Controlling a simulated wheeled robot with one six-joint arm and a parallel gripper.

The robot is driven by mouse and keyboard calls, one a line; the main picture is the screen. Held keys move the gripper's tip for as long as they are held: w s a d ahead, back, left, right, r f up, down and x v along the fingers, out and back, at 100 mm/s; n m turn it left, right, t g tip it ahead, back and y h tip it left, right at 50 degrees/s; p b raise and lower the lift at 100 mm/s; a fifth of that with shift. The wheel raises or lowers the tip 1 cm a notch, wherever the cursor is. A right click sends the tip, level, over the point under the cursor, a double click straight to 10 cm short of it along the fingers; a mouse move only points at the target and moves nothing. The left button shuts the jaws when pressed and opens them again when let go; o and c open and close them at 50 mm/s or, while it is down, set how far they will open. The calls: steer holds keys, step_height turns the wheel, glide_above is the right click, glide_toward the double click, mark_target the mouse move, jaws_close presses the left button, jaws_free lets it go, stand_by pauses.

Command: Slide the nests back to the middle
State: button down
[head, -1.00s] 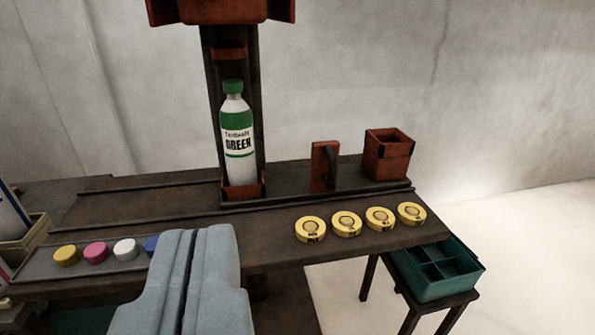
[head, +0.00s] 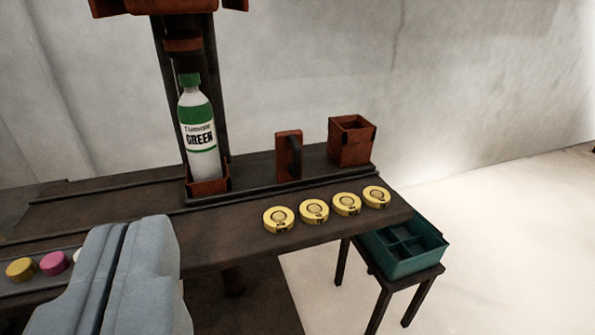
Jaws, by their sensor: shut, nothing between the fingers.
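A rust-red nest (head: 208,187) at the foot of the dark column holds a white bottle (head: 198,130) with a green cap and a label reading GREEN. To its right on the same dark rail (head: 250,188) stand an upright rust-red plate (head: 288,155) with a dark handle and an open-topped rust-red square box (head: 351,143) near the rail's right end. I cannot tell which of these count as the nests. My gripper (head: 128,228) is at the lower left, shut and empty, nearer to me than the rail and appearing apart from these pieces.
Several yellow discs (head: 313,211) line the bench's front right edge. Yellow (head: 21,269) and pink (head: 53,263) caps lie at the left, with a white one partly hidden by my gripper. A teal divided tray (head: 404,247) stands on a low stand at the right.

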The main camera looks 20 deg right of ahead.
steer(key=c, duration=2.1)
jaws_free()
steer(key=o, duration=0.7)
steer(key=w+d+f+h, duration=0.1)
steer(key=w+d+h, duration=0.1)
steer(key=w+d, duration=0.4)
steer(key=w, duration=0.3)
steer(key=shift+f+t, duration=0.35)
steer(key=shift+t, duration=0.05)
steer(key=w+d+f, duration=0.4)
steer(key=w+d, duration=0.2)
steer(key=w, duration=0.1)
steer(key=n+y, duration=0.2)
steer(key=y, duration=0.3)
glide_toward(299, 162)
steer(key=shift+g, duration=0.3)
steer(key=w, duration=0.3)
steer(key=w+a, duration=0.1)
steer(key=w, duration=0.6)
steer(key=shift+w+a+r, duration=0.15)
steer(key=shift+w+a, duration=0.2)
steer(key=shift+a, duration=0.05)
jaws_close()
